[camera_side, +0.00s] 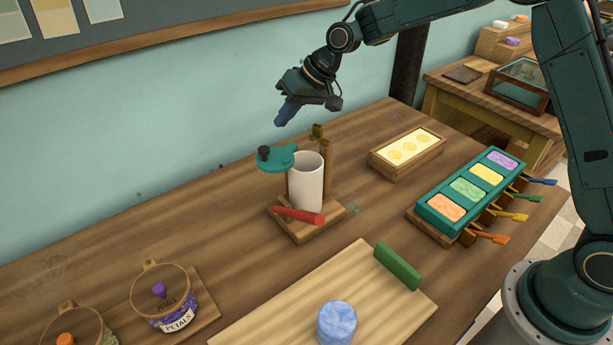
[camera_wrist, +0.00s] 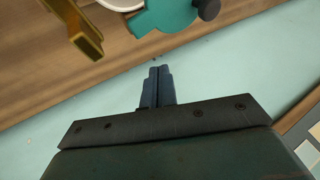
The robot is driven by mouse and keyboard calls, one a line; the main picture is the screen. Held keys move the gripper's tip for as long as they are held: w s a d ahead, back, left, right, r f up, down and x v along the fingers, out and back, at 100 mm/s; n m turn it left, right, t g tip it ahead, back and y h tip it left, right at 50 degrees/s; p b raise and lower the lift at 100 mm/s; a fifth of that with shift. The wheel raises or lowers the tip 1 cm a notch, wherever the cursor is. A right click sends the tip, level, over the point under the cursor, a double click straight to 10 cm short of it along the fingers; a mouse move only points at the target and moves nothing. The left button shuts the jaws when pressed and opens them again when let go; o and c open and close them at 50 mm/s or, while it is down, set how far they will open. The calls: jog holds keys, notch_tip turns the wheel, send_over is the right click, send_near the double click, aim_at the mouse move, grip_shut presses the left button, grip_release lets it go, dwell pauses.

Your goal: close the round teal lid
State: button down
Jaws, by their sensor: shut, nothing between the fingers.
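The round teal lid (camera_side: 277,158) has a dark knob and sits swung out to the left of the white cup (camera_side: 306,184), whose mouth is open. The cup stands upright on a wooden stand with a red handle (camera_side: 298,215) at its front. In the wrist view the lid (camera_wrist: 165,14) shows at the top, cut off by the edge, beside a sliver of the white rim (camera_wrist: 122,5). My gripper (camera_side: 281,121) is above and behind the lid, apart from it. Its fingers (camera_wrist: 158,72) are together and empty.
A brass latch-like piece (camera_side: 319,131) rises on a post behind the cup. A wooden mould with yellow rounds (camera_side: 407,151) and a teal tray of coloured soaps (camera_side: 441,222) lie right. A board with a blue soap (camera_side: 337,323) and a petals jar (camera_side: 163,297) are in front.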

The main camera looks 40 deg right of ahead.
jog(key=s+d+r, duration=0.3)
jog(key=s+r, duration=0.3)
jog(key=s+d+r+h, duration=0.1)
jog(key=s+d+r, duration=0.2)
jog(key=s+r, duration=0.3)
jog(key=shift+d+r+t+h, duration=0.3)
jog(key=shift+r, duration=0.35)
jog(key=shift+s, duration=0.1)
jog(key=w+a+f+n+g, duration=0.1)
jog(key=w+a+n, duration=0.3)
jog(key=a, duration=0.4)
jog(key=w+a+f+n+g, duration=0.2)
jog(key=w+a+n, duration=0.3)
jog(key=a+n, duration=0.2)
jog(key=shift+a+f+n, duration=0.25)
jog(key=shift+a+n, duration=0.05)
jog(key=shift+a, duration=0.6)
